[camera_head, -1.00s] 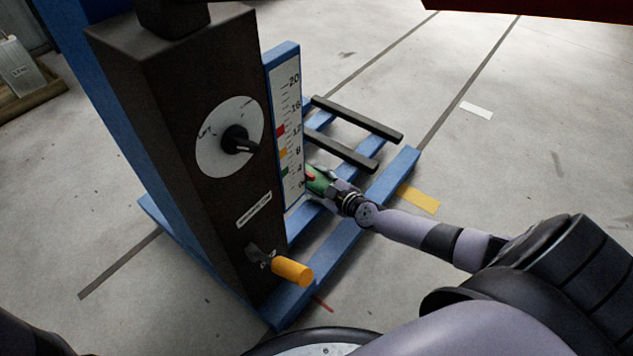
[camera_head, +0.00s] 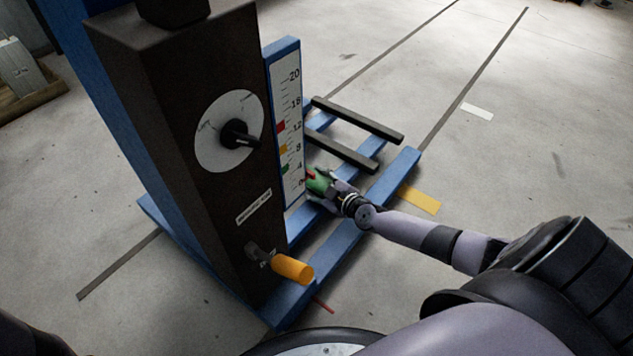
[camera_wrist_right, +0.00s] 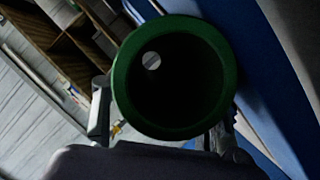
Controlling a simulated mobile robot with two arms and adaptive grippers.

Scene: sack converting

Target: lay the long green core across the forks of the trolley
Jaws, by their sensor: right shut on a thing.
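The trolley (camera_head: 222,110) stands left of centre, with a dark mast, a dial and a height scale. Its two black forks (camera_head: 358,119) reach out behind the scale, above the blue base legs. My right gripper (camera_head: 325,189) is low beside the scale, on the near side of the forks. It is shut on the green core (camera_head: 318,183), which is mostly hidden behind the scale and mast. In the right wrist view the core (camera_wrist_right: 120,85) shows end-on as a hollow green tube between the fingers. My left gripper is not in view.
An orange handle (camera_head: 292,269) sticks out low on the mast. The blue base leg (camera_head: 385,188) lies under my right forearm. A yellow floor mark (camera_head: 420,199) is beside it. Open concrete floor (camera_head: 540,130) lies to the right. Wooden shelving (camera_wrist_right: 60,50) shows in the wrist view.

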